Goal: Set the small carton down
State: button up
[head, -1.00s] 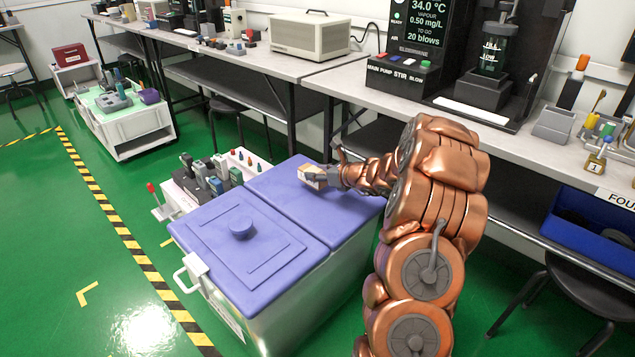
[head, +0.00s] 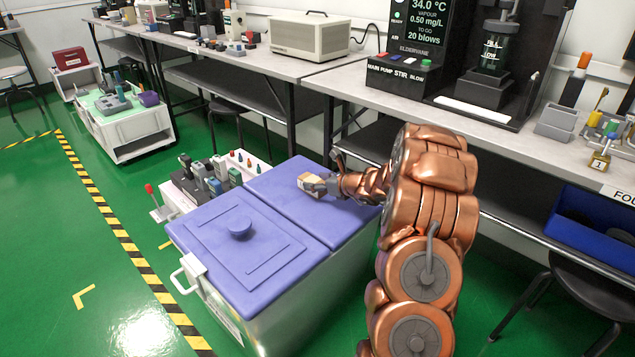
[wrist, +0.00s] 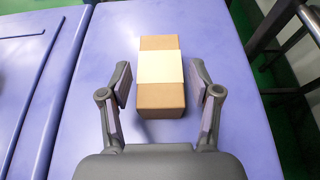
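The small carton (wrist: 162,98) is a brown box with a pale band around its middle. In the wrist view it rests on the blue lid (wrist: 228,140) of a chest. My gripper (wrist: 161,100) is open, with one finger on each side of the carton's near end and a visible gap on both sides. In the head view the carton (head: 311,184) sits on the right-hand lid panel (head: 275,190), with my gripper (head: 322,186) beside it, partly covering it.
The left lid panel (head: 200,222) has a raised round knob (head: 241,228). A tray of several small testers (head: 205,180) stands behind the chest. A long bench (head: 290,68) with equipment runs along the wall. Lid space around the carton is clear.

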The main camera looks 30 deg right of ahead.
jog(key=shift+o, duration=0.3)
jog(key=shift+r, duration=0.1)
jog(key=shift+s+d+r, duration=0.1)
jog(key=shift+s+r, duration=0.1)
jog(key=shift+s, duration=0.05)
jog(key=p+v, duration=0.3)
jog(key=v, duration=0.8)
jog(key=shift+s, duration=0.25)
